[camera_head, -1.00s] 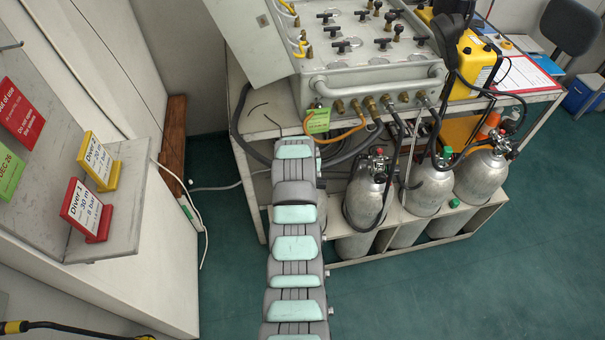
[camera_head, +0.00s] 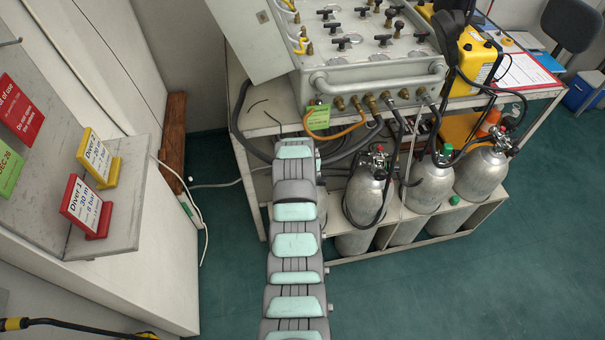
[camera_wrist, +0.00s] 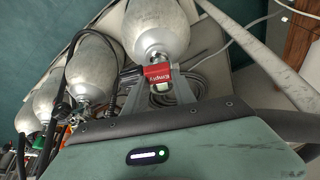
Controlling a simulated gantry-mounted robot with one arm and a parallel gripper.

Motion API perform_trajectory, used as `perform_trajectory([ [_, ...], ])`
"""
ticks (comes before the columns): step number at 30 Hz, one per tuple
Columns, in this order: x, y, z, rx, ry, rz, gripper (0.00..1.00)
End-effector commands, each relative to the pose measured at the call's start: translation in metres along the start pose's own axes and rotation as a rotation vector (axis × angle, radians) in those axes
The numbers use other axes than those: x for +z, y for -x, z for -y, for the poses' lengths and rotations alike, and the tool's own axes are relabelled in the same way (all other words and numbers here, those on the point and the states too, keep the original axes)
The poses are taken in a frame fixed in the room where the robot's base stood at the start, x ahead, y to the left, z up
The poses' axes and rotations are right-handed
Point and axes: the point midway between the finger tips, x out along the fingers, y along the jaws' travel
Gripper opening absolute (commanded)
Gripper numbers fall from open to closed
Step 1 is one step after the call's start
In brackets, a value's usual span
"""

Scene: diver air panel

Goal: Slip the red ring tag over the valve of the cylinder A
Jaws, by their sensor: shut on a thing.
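The red ring tag (camera_wrist: 158,72), lettered "Empty", is in my gripper (camera_wrist: 156,80) in the wrist view. The two grey fingers are shut on it. It is right at the neck end of a silver cylinder (camera_wrist: 158,28), in front of the valve. A small pale green-white part (camera_wrist: 162,88) shows just below the tag. I cannot tell whether the ring is around the valve or only in front of it. In the head view my arm covers the gripper, the tag and most of this cylinder; a sliver (camera_head: 322,205) shows. No letter A is readable on any cylinder.
More silver cylinders with valves and black hoses stand in the rack, the nearest (camera_head: 366,192) close beside my arm. The panel (camera_head: 375,75) with hose fittings and an orange hose (camera_head: 345,132) is above. A shelf (camera_head: 135,215) with tags stands left. Green floor is clear in front.

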Motion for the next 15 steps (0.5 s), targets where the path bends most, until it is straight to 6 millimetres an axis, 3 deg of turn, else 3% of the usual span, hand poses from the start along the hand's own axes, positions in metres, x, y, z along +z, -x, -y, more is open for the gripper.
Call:
perform_trajectory([
  [15,0.0007,-0.0022,-0.0001,0.000,0.000,0.000,0.00],
])
